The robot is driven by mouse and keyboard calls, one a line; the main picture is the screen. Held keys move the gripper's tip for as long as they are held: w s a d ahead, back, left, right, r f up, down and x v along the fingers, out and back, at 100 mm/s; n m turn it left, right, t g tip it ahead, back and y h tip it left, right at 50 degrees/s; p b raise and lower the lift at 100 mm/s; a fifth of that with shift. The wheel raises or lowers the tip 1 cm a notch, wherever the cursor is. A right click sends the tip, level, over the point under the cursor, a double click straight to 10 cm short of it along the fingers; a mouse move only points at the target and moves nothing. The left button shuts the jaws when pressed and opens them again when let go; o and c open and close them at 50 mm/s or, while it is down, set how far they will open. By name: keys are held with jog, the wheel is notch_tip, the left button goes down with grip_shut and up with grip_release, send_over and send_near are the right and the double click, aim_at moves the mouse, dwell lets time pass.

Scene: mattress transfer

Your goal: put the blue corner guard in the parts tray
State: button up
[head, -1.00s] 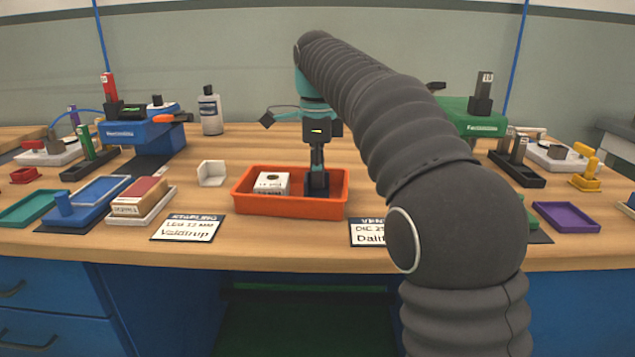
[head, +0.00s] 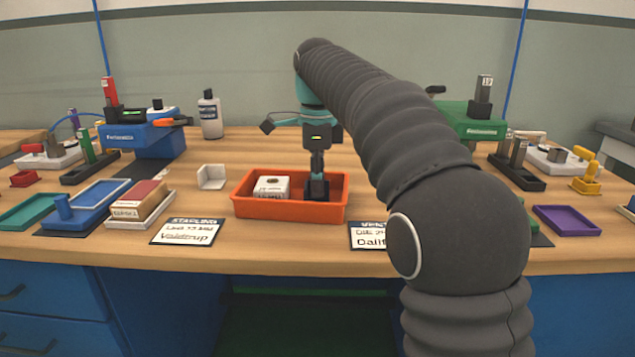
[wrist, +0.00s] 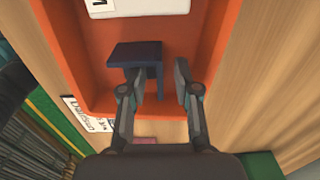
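The blue corner guard (wrist: 135,52) is dark navy and sits inside the orange parts tray (wrist: 89,60), seen from above in the wrist view. In the head view the guard is a dark shape (head: 319,187) in the right half of the tray (head: 290,210). My gripper (wrist: 161,82) is just over it with its fingers spread. One upright wall of the guard stands between the fingertips, with a visible gap to the right finger. The gripper (head: 317,176) also reaches down into the tray in the head view.
A white labelled box (head: 271,187) lies in the tray's left half. A white corner piece (head: 211,176) stands left of the tray. Label cards (head: 188,232) lie along the front edge. A bottle (head: 210,114) stands behind. Bare wood lies behind the tray.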

notch_tip(320, 180, up, 7)
jog(key=shift+r+p, duration=0.2)
jog(key=shift+p, duration=0.95)
